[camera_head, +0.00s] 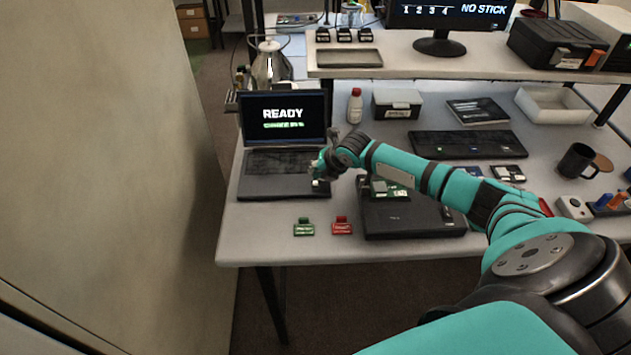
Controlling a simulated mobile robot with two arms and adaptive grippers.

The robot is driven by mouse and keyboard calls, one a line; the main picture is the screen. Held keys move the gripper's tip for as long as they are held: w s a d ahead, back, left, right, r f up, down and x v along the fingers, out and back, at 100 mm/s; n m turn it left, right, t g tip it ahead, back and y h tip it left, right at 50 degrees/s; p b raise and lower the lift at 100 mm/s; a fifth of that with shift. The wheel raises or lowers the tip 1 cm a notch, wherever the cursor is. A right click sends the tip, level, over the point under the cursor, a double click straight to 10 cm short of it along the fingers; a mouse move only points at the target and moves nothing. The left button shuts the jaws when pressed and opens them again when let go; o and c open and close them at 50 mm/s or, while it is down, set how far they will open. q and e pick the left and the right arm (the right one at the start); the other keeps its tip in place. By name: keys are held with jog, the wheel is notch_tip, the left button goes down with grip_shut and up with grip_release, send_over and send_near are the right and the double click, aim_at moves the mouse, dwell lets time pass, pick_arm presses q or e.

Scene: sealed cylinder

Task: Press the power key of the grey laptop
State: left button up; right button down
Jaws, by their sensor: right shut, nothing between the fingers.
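The grey laptop (270,188) stands open at the left end of the table. Its screen (284,116) is lit and reads "READY", with a smaller green line below. My right gripper (316,181) is shut and empty, at the right side of the laptop's keyboard deck. Its fingers point left and down over the deck's right edge. The power key is not distinguishable at this size and may be hidden by the gripper. I cannot tell whether the fingertips touch the laptop. My left gripper is not in view.
A green tag (304,228) and a red tag (342,226) lie at the front edge. A closed black laptop (415,222) with a small green board (392,191) lies under my right arm. A white-and-red bottle (355,106) stands behind. A shelf (470,67) spans the back.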

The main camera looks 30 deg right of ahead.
aim_at(317, 182)
jog(key=shift+r, duration=0.1)
notch_tip(317, 182, up, 6)
jog(key=p, duration=0.5)
dwell(0.6)
